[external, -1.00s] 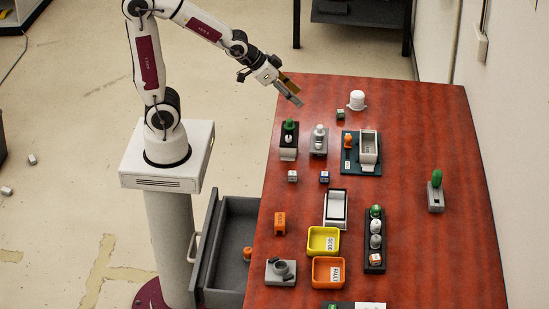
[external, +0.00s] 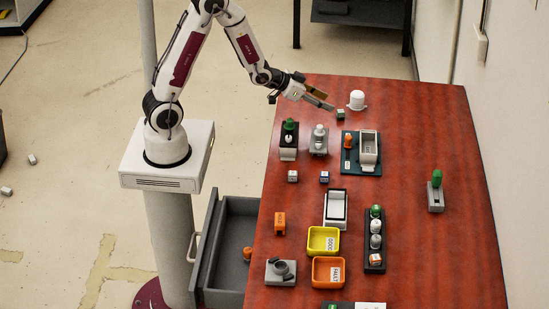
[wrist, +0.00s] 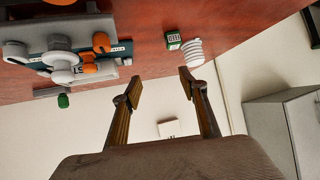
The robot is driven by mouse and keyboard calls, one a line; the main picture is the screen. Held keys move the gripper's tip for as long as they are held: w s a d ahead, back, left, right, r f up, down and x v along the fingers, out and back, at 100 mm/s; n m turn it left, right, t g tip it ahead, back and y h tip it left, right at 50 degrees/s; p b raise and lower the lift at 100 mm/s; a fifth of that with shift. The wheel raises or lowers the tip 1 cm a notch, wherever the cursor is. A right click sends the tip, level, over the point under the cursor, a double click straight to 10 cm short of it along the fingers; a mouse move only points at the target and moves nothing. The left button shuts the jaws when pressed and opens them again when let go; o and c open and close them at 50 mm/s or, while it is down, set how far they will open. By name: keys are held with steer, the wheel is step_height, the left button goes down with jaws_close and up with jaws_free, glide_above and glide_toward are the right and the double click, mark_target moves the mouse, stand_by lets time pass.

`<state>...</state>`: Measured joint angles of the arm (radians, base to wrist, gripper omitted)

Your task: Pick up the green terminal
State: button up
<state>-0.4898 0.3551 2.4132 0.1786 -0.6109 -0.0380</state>
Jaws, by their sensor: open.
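A small dark green block (external: 340,114) stands on the red-brown table near its far edge. The wrist view shows this green block (wrist: 174,40) with a pale marking on one face. My gripper (external: 330,101) is open and empty, just above and left of the block in the external view. In the wrist view the block is beyond the spread fingertips (wrist: 160,78), apart from them. Other green pieces are a green upright piece (external: 437,178) in a grey stand at the right and a green-topped piece (external: 289,126) on a black holder.
A white ribbed dome (external: 357,100) stands close beside the small green block. A dark tray (external: 348,168) with an orange piece and a grey box lies nearer. Yellow (external: 323,240) and orange (external: 328,272) bins stand in front. The table's right side is mostly clear.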

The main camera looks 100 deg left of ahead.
glide_toward(339, 111)
steer(key=shift+w+a+f+n+t+y, duration=0.15)
steer(key=shift+w+f+t+y, duration=0.05)
steer(key=shift+w+f, duration=0.3)
steer(key=shift+w+a+f+n+t+y, duration=0.2)
steer(key=shift+w+f, duration=0.15)
steer(key=shift+w, duration=0.25)
steer(key=shift+x, duration=1.3)
steer(key=shift+f, duration=0.1)
steer(key=shift+f+x, duration=0.2)
steer(key=shift+x, duration=2.25)
steer(key=shift+d, duration=0.1)
